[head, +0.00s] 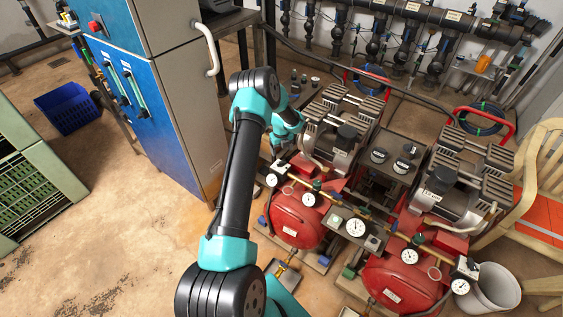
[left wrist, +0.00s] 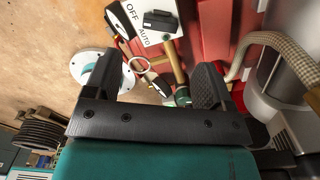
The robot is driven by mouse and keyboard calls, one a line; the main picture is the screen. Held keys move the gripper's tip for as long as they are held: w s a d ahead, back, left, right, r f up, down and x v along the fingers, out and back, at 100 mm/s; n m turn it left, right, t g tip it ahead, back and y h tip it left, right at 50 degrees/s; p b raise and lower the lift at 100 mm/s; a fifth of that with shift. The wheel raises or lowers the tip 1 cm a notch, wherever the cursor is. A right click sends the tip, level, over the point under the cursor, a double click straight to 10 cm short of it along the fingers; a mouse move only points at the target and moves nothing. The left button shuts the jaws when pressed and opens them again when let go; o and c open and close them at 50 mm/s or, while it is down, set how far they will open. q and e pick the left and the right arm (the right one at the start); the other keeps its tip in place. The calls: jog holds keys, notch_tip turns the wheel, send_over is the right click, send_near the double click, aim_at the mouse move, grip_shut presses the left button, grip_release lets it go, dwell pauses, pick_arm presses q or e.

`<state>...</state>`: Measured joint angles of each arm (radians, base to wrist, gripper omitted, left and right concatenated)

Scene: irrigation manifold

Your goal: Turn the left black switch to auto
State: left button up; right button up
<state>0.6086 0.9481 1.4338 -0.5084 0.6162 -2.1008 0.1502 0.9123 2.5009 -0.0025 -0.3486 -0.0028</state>
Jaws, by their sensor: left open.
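The left black switch (head: 281,166) sits on a small white plate at the left end of the brass pipe, above the left red tank. In the left wrist view the black switch knob (left wrist: 160,20) shows near the top edge on its white plate, which is marked OFF and AUTO. The knob lies across the plate, beyond the fingertips. My left gripper (left wrist: 157,66) is open, with nothing between its fingers, and apart from the knob. In the head view my left gripper (head: 281,151) is just above the switch, partly hidden by its own wrist.
The left red tank (head: 297,216) and left compressor motor (head: 335,150) crowd the switch. A similar switch (head: 466,266) is at the right end. A blue cabinet (head: 150,95) stands to the left; open floor lies in front of it.

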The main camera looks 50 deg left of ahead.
aim_at(282, 162)
pick_arm(q)
notch_tip(282, 162, down, 9)
jog(key=shift+r, duration=0.2)
dwell(0.3)
jog(key=c, duration=0.9)
